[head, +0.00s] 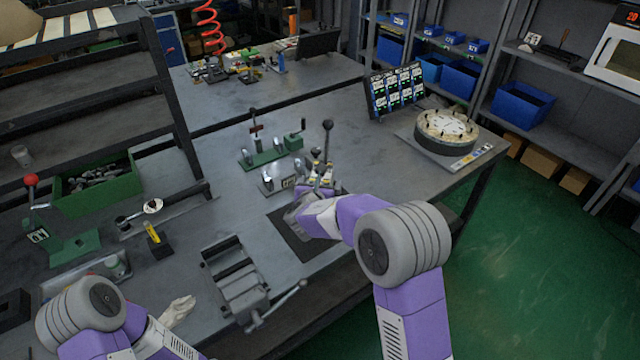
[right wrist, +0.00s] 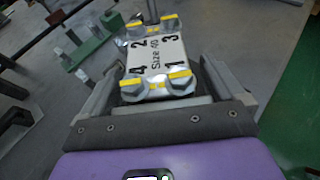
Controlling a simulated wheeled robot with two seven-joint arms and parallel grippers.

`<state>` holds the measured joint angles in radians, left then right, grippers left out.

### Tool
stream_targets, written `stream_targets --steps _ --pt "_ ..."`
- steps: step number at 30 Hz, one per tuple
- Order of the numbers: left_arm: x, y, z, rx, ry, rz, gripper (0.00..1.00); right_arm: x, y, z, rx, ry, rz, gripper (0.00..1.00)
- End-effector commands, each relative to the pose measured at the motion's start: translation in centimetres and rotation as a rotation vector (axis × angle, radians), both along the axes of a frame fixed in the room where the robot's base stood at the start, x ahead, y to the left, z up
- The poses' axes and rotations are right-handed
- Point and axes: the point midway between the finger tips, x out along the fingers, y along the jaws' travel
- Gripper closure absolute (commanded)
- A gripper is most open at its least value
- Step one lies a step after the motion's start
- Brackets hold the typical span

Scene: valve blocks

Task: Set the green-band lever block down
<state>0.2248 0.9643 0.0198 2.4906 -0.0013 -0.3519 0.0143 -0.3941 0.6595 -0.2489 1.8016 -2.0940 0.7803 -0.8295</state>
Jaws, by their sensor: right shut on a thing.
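My right gripper (head: 308,192) is shut on a lever block (head: 322,172) above or at the near part of the bench; I cannot tell whether its base touches anything. In the right wrist view the block (right wrist: 157,62) sits between the two fingers (right wrist: 160,85). Its pale top reads "Size 40", with numbers and yellow-marked bolts at the corners. A lever rises from its far side. No green band shows clearly on it. My left gripper is out of view; only my left arm shows at the lower left.
A dark mat (head: 290,238) lies under and beside my right gripper. A green fixture with levers (head: 266,157) and a small labelled block (head: 279,183) stand behind left. A grey vise (head: 240,280) stands at the front. A round dial unit (head: 447,130) is at the right.

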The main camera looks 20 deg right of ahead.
Motion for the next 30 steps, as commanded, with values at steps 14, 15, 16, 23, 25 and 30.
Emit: stream_targets --steps 14,15,16,23,25,30 --pt "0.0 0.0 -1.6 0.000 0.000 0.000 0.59 0.2 0.0 -4.3 -0.002 -0.012 -0.002 0.89" --pt "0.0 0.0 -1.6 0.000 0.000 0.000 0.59 0.2 0.0 -4.3 -0.002 -0.012 -0.002 0.89" --pt "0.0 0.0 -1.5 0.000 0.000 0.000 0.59 0.2 0.0 -4.3 -0.002 -0.012 -0.002 0.89" --pt "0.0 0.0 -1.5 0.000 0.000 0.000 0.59 0.0 0.0 -4.8 0.000 0.000 -0.001 0.00" --pt "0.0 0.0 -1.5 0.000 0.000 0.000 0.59 0.0 0.0 -4.8 0.000 0.000 -0.001 0.00" --pt "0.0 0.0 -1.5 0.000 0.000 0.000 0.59 -0.2 0.1 -4.7 0.001 0.000 0.000 0.00"
